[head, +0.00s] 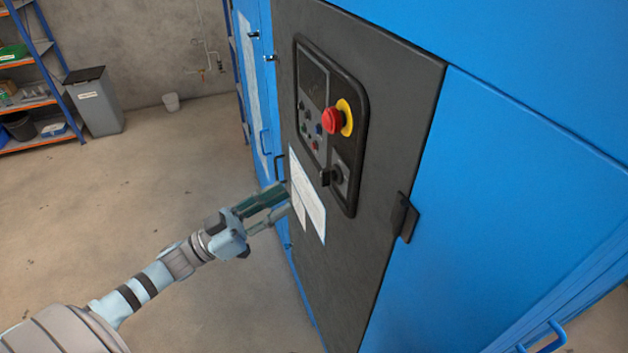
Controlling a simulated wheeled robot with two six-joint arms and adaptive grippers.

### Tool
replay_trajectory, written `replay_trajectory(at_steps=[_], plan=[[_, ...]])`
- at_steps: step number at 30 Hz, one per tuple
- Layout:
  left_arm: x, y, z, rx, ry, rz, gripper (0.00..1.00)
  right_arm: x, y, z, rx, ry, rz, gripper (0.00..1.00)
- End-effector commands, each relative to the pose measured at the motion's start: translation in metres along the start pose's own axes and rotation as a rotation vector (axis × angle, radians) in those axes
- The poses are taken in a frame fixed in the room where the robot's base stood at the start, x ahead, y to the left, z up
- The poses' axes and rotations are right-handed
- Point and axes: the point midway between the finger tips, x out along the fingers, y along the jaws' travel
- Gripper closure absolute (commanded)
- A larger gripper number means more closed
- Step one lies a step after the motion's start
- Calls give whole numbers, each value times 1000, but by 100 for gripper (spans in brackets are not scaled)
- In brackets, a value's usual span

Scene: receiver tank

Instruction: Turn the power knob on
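The black power knob (331,176) sits on a small grey plate at the lower part of the dark control panel (348,199), below the red emergency stop button (332,120) with its yellow collar. The panel is on the dark grey door of the blue cabinet. My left gripper (288,197) reaches in from the lower left, to the left of and a little below the knob, beside white paper sheets on the door. Its two fingers are apart with nothing visible between them. It does not touch the knob. My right gripper is out of view.
A black door latch (404,217) sticks out right of the panel. Small coloured buttons (312,127) sit left of the stop button. A grey bin (96,102) and orange-blue shelves (27,75) stand far left. The floor between is clear.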

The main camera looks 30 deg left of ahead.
Motion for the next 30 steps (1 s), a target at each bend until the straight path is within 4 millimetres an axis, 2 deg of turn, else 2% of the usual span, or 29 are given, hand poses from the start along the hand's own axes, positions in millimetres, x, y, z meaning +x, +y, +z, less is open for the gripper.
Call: replay_trajectory(at_steps=[1, 4, 10, 13, 20, 26, 30], plan=[[15, 0, -2, 2, 7, 1, 71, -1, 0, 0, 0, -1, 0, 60], [42, 0, -2, 1, 7, -1, 71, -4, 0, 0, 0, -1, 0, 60], [76, -1, -1, 1, 2, -3, 71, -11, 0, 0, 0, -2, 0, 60], [82, -1, 0, 0, 1, -4, 71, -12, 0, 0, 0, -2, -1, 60], [83, -1, 1, 0, -2, -3, 71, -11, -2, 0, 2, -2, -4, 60], [83, -1, 1, 0, -2, -3, 100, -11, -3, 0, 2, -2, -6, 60], [83, -1, 1, 0, -1, -3, 100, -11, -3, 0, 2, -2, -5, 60]])
